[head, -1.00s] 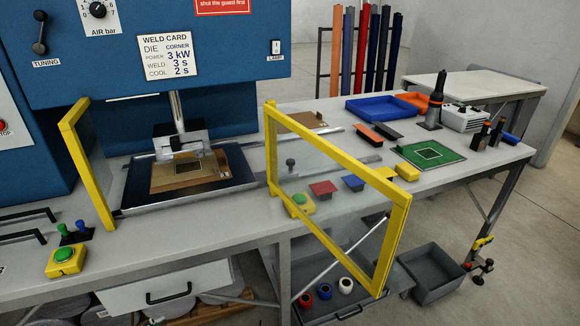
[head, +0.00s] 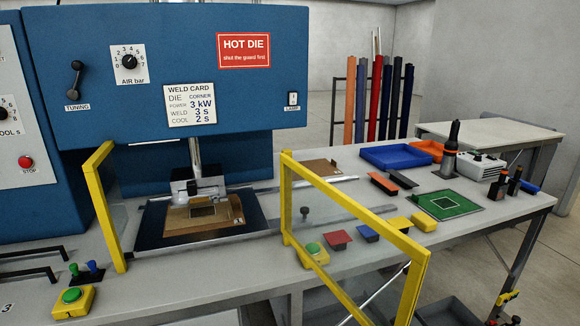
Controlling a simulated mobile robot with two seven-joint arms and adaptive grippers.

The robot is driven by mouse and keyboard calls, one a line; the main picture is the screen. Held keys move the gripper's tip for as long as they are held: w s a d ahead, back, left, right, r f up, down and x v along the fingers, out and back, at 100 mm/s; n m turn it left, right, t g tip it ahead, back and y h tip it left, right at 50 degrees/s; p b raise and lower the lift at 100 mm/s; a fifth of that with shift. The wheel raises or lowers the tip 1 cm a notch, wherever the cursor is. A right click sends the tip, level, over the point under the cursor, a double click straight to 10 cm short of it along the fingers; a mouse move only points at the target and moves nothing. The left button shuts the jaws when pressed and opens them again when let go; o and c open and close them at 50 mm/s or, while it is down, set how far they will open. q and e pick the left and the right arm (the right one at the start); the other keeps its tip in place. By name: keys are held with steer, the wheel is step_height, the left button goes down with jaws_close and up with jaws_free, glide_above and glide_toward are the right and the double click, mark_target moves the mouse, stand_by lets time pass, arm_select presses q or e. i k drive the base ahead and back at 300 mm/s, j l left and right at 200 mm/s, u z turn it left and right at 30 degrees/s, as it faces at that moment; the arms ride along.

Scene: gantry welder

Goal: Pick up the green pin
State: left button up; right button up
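A small green pin (head: 74,270) stands upright in a dark holder at the left front of the bench, beside a blue pin (head: 92,267). They are just behind a yellow box with a green button (head: 73,298). Neither of my grippers shows in the head view, so I cannot see whether they are open or shut.
A yellow guard frame (head: 365,205) stands open over the bench's middle front, and a yellow post (head: 108,215) rises right of the pins. Black handles (head: 35,262) lie left of them. The welder's die plate (head: 150,236) is at centre. Blue and orange trays stand at right.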

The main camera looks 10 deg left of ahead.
mark_target(74, 267)
steer(key=u, duration=1.85)
